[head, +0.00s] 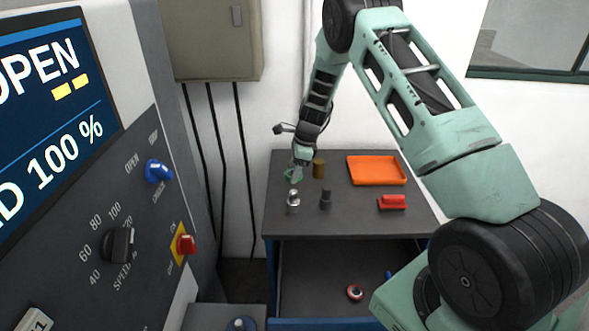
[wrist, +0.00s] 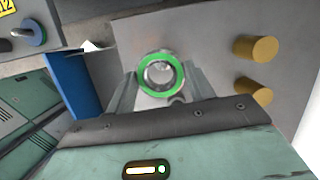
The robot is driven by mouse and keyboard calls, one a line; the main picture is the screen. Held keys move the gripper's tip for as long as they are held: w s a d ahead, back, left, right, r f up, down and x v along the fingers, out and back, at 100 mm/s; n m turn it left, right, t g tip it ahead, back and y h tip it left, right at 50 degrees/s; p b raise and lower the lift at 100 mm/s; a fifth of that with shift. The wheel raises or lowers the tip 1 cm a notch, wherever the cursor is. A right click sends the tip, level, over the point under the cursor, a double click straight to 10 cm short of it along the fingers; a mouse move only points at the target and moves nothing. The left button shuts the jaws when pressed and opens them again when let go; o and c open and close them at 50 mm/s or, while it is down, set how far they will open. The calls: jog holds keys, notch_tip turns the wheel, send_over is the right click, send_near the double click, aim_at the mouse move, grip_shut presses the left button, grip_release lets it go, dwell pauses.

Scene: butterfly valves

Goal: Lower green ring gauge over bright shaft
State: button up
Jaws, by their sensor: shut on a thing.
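The green ring gauge (head: 289,176) is held by my gripper (head: 298,168) over the rear left of the dark table. In the wrist view my gripper's fingers (wrist: 161,82) are on either side of the green ring (wrist: 143,80). The bright shaft (head: 293,199) stands upright on the table, just below the ring in the head view. A bright round metal end (wrist: 160,72), seemingly the shaft, shows through the ring's opening. The ring looks apart from the shaft, but its exact height is hard to tell.
A dark post (head: 326,199) stands right of the bright shaft, and a brass cylinder (head: 319,168) behind it. An orange tray (head: 377,171) and a red block (head: 393,203) are at right. A control panel (head: 120,200) stands at left.

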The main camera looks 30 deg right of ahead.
aim_at(295, 191)
jog(key=shift+f+b, duration=2.25)
jog(key=shift+f, duration=1.25)
jog(key=shift+f+b, duration=0.95)
jog(key=shift+f, duration=0.55)
jog(key=o, duration=1.3)
jog(key=b+v, duration=0.4)
jog(key=v, duration=1.3)
jog(key=shift+r+b, duration=0.25)
jog(key=shift+b, duration=0.05)
jog(key=shift+a, duration=0.1)
